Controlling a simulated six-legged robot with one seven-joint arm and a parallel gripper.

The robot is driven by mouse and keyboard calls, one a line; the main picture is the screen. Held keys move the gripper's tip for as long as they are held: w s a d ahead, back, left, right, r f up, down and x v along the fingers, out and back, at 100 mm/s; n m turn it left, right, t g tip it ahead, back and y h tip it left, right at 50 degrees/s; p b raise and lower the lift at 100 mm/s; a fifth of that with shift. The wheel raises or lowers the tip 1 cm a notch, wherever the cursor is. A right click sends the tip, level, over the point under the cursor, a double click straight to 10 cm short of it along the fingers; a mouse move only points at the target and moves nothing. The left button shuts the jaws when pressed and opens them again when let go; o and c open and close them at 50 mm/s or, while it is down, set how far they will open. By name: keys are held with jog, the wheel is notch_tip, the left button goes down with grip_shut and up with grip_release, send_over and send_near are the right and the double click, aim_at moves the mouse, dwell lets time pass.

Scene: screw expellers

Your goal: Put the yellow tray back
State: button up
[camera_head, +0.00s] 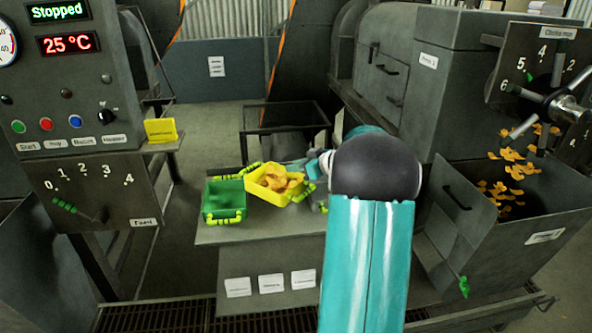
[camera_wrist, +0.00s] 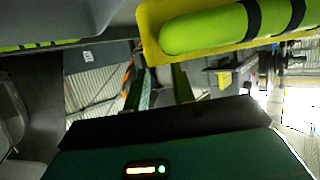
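The yellow tray (camera_head: 264,190) with green handles holds orange-brown pieces. In the head view it is at the middle table, turned at an angle beside the green tray (camera_head: 224,216). I cannot tell whether it rests flat. My gripper (camera_head: 316,169) is at its right end, close to the right handle, partly hidden by my arm. In the wrist view the yellow tray (camera_wrist: 150,22) and its banded green handle (camera_wrist: 205,30) fill the upper right. My gripper's two fingers (camera_wrist: 163,84) stand apart below the handle, with nothing seen between them.
The table (camera_head: 245,237) has free room in front of the trays. A control panel (camera_head: 70,80) stands left, with a yellow card (camera_head: 161,130) on a ledge. The press (camera_head: 430,75) and a bin (camera_head: 505,225) with falling orange flakes stand right. A dark frame stands behind the table.

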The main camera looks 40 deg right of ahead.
jog(key=v, duration=1.1)
jog(key=w+a+r+t+h, duration=0.2)
jog(key=w+a+r+h, duration=0.3)
jog(key=r, duration=0.3)
jog(key=a+r+m+g+h, duration=0.1)
jog(key=a+r+m+h, duration=0.35)
jog(key=a, duration=0.55)
jog(key=s+a+f+g+y, duration=0.2)
jog(key=s+a+f+g, duration=0.1)
jog(key=s+a, duration=0.4)
jog(key=s+a+f+n+g+y, duration=0.1)
jog(key=s+a+f, duration=0.4)
jog(key=a, duration=0.7)
jog(key=s+a+f+n+g+y, duration=0.1)
jog(key=s+a+f+g+y, duration=0.3)
jog(key=s+a, duration=0.4)
jog(key=shift+s+a+f+g, duration=0.3)
jog(key=shift+a+f+g, duration=0.15)
jog(key=shift+a, duration=0.45)
jog(key=shift+o, duration=0.4)
